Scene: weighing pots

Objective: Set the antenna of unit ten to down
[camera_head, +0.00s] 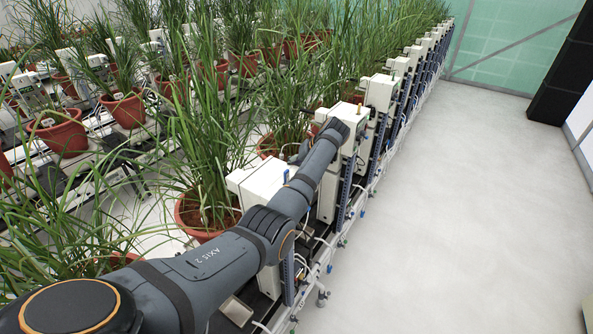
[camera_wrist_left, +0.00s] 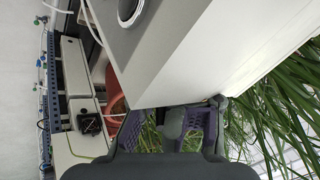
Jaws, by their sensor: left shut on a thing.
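My left arm reaches from the lower left of the head view over the row of white units, its wrist beside a white unit box (camera_head: 328,190). In the left wrist view, my left gripper (camera_wrist_left: 172,128) has its purple fingers on either side of a short dark, rod-like piece, which looks like an antenna (camera_wrist_left: 174,121), by the edge of a large white box (camera_wrist_left: 195,55). The gripper is shut on this piece. In the head view my arm largely hides the fingers and this piece. No unit number is readable. My right gripper is not in view.
More white units (camera_head: 380,92) run in a line to the back, and one bears an upright gold antenna (camera_head: 360,108). A nearer box (camera_head: 262,180) bears a small blue rod. Potted grasses (camera_head: 205,215) crowd the left. The pale floor (camera_head: 465,200) at right is clear.

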